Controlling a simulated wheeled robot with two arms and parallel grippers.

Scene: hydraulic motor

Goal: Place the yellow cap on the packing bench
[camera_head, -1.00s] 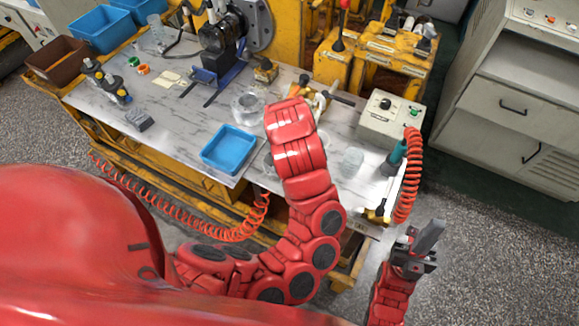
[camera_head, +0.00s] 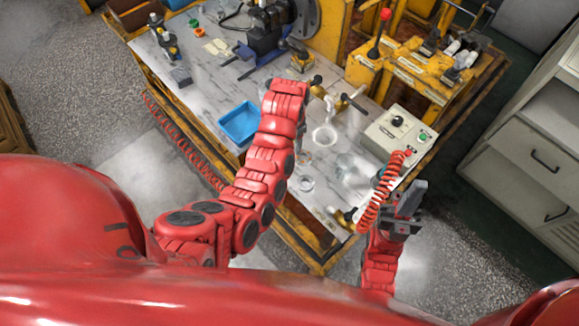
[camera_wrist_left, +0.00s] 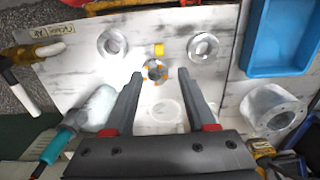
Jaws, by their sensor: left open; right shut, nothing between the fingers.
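In the left wrist view a small yellow piece (camera_wrist_left: 158,49), possibly the yellow cap, lies on the packing bench (camera_wrist_left: 65,75). Just nearer is a small round grey part with orange marks (camera_wrist_left: 155,70). My left gripper (camera_wrist_left: 160,75) is open above the bench, with the round part seen between its fingertips; I see nothing held. In the head view the left wrist hides these small parts and its own fingers. The bench top (camera_head: 205,90) is pale marbled. My right gripper (camera_head: 415,195) is shut and empty, pointing up near the bench's right front corner.
A blue tray (camera_head: 240,122) sits left of my left wrist. Clear round parts (camera_head: 325,137) stand to its right. A control box (camera_head: 398,132) and a coiled red hose (camera_head: 380,190) are at the bench's right end. Yellow machinery (camera_head: 410,75) blocks the back.

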